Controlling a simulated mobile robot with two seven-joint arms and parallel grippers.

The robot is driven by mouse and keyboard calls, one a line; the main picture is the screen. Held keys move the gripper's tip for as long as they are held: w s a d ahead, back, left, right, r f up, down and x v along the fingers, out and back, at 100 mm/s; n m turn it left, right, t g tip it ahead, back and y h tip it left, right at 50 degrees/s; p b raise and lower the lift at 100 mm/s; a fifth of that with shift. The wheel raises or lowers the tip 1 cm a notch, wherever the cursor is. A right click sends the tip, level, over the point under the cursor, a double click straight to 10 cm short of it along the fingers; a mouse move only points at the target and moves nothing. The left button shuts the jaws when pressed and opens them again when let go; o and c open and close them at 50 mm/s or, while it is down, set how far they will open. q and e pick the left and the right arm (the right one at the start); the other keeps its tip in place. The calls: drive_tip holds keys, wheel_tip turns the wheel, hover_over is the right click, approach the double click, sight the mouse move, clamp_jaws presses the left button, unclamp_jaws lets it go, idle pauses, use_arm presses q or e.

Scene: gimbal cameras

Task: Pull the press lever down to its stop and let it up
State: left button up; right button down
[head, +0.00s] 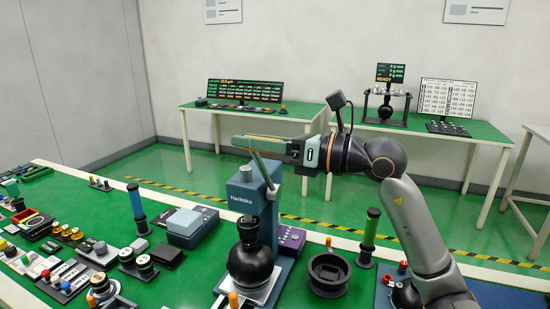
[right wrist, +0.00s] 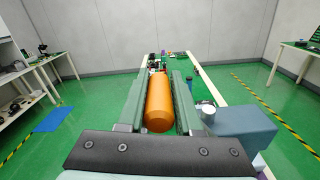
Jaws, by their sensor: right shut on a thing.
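The blue press (head: 246,198) stands upright on the green bench. Its grey lever rod (head: 265,172) rises from the press head and leans to the upper left. My right gripper (head: 252,141) reaches in from the right above the press head. It is shut around the lever's orange handle, which lies lengthwise between the fingers in the right wrist view (right wrist: 159,104). The blue press head also shows there (right wrist: 240,124), right of the fingers. A black round gimbal body (head: 250,264) sits under the press ram on the pale base plate. My left gripper is not in view.
A blue-handled tool (head: 137,208) and a grey-blue box (head: 191,226) stand left of the press. Small parts crowd the bench's left.

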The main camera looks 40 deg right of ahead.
drive_tip(key=shift+s+a+f+b, duration=0.25)
drive_tip(key=shift+a+f+b, duration=0.05)
drive_tip(key=shift+a+f, duration=0.25)
drive_tip(key=shift+s+a+f+b, duration=0.25)
drive_tip(key=shift+a+f, duration=0.15)
drive_tip(key=shift+f, duration=0.15)
